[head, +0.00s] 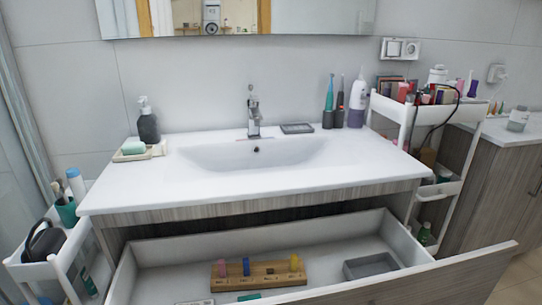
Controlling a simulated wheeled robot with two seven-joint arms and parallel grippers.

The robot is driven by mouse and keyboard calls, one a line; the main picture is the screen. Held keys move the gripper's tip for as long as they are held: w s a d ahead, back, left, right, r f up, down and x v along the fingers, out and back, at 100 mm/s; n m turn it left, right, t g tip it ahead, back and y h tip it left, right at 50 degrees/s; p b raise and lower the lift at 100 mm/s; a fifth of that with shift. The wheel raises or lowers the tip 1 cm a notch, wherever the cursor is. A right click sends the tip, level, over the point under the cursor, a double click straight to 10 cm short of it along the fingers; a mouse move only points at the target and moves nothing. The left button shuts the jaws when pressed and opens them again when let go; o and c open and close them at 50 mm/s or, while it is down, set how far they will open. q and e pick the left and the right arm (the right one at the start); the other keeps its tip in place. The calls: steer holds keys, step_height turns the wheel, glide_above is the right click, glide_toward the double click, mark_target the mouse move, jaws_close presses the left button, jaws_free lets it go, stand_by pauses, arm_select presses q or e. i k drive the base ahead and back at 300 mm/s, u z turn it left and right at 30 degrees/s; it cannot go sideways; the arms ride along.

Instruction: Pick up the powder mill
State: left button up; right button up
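I cannot make out for certain which thing is the powder mill. Small bottles and other cosmetics crowd the top tray of the white cart (392,108) at the right, and they are too small to tell apart. A translucent white and grey container (518,119) stands on the counter at the far right. In the open drawer (140,284), a wooden holder (235,282) carries small pink, blue and yellow pieces. Neither of my grippers is in view.
A white sink counter (330,172) stands behind the open drawer. It bears a dark soap bottle (148,124), a soap dish (132,157), electric toothbrushes (328,115) and a white-purple bottle (358,102). A second cart (35,268) stands at the left. The counter's front is clear.

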mark_target(517, 120)
steer(key=z, duration=0.05)
steer(key=k, duration=0.95)
steer(key=u, duration=1)
steer(key=i, duration=0.65)
steer(key=z, duration=2.35)
steer(key=i, duration=0.5)
steer(key=z, duration=0.15)
steer(key=k, duration=0.1)
steer(key=z, duration=0.75)
steer(key=i, duration=0.5)
steer(key=u, duration=0.1)
